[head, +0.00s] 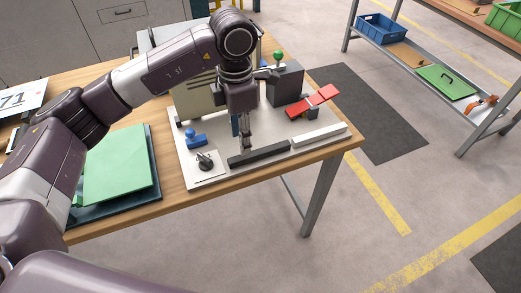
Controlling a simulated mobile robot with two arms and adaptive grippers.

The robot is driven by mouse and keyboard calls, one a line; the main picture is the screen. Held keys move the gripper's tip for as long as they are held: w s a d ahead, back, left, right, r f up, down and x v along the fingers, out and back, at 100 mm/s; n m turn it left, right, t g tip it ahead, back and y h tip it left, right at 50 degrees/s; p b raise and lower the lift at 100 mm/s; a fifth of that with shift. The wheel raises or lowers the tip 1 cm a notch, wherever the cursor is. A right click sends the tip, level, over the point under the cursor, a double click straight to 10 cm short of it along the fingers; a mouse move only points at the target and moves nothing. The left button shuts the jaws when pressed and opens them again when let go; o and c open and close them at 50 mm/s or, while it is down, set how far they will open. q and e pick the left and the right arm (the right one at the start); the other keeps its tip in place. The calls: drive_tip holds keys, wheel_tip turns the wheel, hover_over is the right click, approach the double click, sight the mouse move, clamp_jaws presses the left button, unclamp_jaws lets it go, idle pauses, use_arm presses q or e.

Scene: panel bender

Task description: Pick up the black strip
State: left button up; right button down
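The black strip (270,153) is a long dark bar lying on the light base plate of the panel bender, near its front edge. A similar white strip (319,135) lies to its right, in line with it. My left gripper (246,145) points down at the left half of the black strip, with its fingertips at or just above it. I cannot tell whether they touch it, or how far apart the fingers are. My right gripper is not in view.
A red lever (313,102) stands behind the strips, beside a dark grey block (285,86). A blue clamp (195,138) and a black knob (205,161) sit at the plate's left. Green sheets (115,170) lie further left. Floor is open beyond the table's right edge.

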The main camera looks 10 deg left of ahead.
sight(238, 161)
use_arm(q)
drive_tip(key=f+p, duration=0.1)
drive_tip(key=f, duration=0.2)
drive_tip(key=f+p, duration=0.1)
drive_tip(key=f, duration=0.2)
drive_tip(key=shift+w+d+f, duration=0.15)
drive_tip(key=shift+d+f, duration=0.05)
drive_tip(key=shift+f, duration=0.4)
drive_tip(key=shift+c, duration=0.5)
clamp_jaws()
